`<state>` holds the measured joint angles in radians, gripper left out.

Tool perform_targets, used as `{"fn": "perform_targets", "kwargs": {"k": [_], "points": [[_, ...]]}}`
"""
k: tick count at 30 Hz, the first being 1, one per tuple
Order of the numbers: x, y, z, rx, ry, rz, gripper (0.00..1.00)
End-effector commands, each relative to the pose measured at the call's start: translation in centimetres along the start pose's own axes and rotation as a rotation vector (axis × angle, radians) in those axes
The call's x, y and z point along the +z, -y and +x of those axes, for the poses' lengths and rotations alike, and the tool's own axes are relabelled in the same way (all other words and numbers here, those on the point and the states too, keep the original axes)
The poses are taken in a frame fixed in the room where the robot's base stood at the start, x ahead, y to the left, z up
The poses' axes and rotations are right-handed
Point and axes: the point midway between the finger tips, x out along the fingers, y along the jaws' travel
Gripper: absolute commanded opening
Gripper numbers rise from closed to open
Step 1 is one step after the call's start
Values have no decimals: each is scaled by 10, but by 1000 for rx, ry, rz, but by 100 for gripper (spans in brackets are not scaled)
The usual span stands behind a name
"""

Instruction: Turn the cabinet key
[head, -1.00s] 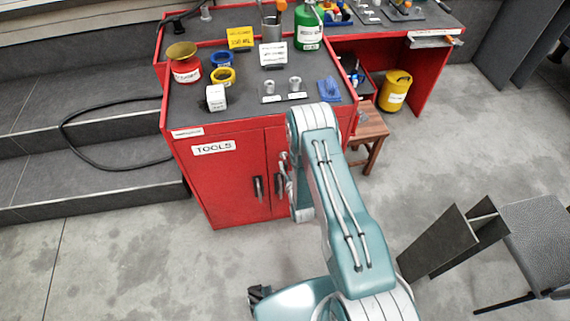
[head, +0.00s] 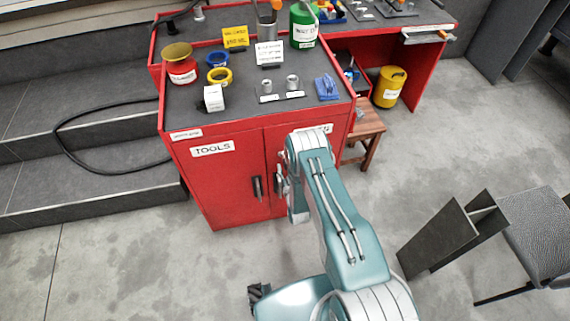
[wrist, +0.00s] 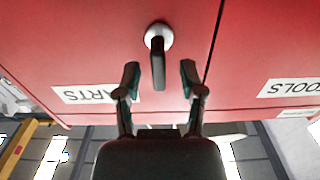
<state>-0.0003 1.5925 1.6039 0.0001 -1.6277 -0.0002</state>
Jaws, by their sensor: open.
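The red cabinet (head: 228,185) stands ahead, with a left door labelled TOOLS and a right door whose label is partly behind my arm. In the wrist view, which is upside down, a round silver lock (wrist: 151,31) with a dark key (wrist: 158,68) sticking out sits on the PARTS door (wrist: 75,45), near the door seam. My gripper (wrist: 160,70) is open and empty, its fingers on either side of the key with gaps showing on both sides. In the head view my gripper (head: 281,181) is small and partly hidden by my arm at the cabinet front.
A black handle (head: 257,188) is on the TOOLS door. Cups, signs and a green bottle (head: 303,28) stand on the cabinet top. A wooden stool (head: 366,130) and a yellow bucket (head: 389,88) are to the right. Steps (head: 80,150) lie left; a chair (head: 535,225) stands right.

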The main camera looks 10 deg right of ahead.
Motion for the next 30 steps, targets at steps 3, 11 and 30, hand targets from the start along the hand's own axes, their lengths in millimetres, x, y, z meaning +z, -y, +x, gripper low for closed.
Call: {"fn": "perform_targets", "kwargs": {"k": [3,11,30], "points": [[0,0,12,0,0,0,51],[0,0,17,0,2,0,51],[0,0,17,0,1,25,0]]}}
